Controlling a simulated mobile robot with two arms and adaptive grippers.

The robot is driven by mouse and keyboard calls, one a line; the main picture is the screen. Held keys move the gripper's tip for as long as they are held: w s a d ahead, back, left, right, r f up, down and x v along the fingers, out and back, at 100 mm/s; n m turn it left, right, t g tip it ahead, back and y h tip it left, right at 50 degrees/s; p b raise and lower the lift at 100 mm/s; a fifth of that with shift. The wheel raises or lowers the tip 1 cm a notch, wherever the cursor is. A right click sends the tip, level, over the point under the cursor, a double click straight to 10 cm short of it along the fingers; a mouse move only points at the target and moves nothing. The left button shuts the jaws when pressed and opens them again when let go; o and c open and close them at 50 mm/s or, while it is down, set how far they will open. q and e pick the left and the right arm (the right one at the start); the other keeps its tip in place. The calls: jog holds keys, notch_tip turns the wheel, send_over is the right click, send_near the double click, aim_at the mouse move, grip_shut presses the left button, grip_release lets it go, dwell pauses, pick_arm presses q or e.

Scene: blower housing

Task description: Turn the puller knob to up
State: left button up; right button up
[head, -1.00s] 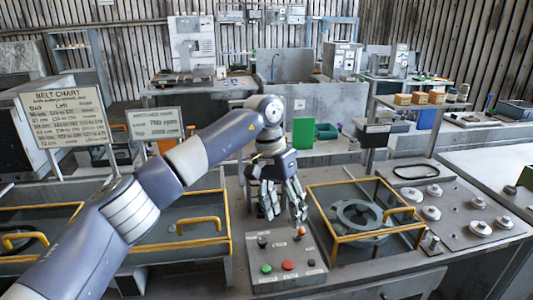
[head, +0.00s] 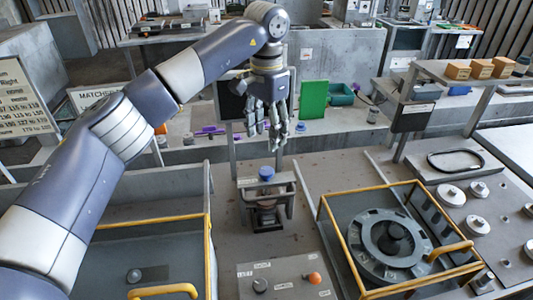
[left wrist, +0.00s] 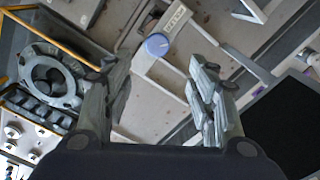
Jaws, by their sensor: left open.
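A blue knob (head: 266,173), which I take to be the puller knob, sits on top of a small grey frame (head: 266,200) at the table's middle. The knob also shows in the left wrist view (left wrist: 157,45), apart from the fingers. My left gripper (head: 267,138) is open and empty, above and behind the knob in the head view, fingers pointing down. In the left wrist view its fingers (left wrist: 160,80) are spread wide, with the knob beyond and between them. My right gripper is not in view.
A yellow-railed housing (head: 385,240) with a round wheel stands to the right. Another yellow-railed box (head: 150,250) is at left. A control panel (head: 288,277) with black and orange knobs is in front. A green board (head: 313,100) stands behind.

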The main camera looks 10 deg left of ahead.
aim_at(266, 170)
pick_arm(q)
jog(key=f, duration=0.2)
jog(key=s+f+p, duration=0.1)
jog(key=shift+s+d+f, duration=0.1)
jog(key=shift+d+f, duration=0.05)
jog(key=shift+f, duration=0.2)
jog(key=f, duration=0.1)
jog(key=f+p, duration=0.1)
jog(key=f, duration=0.1)
jog(key=f+p, duration=0.1)
jog(key=f, duration=0.1)
jog(key=shift+w+f, duration=0.25)
jog(key=shift+w, duration=0.1)
jog(key=shift+f, duration=0.5)
jog(key=c, duration=1)
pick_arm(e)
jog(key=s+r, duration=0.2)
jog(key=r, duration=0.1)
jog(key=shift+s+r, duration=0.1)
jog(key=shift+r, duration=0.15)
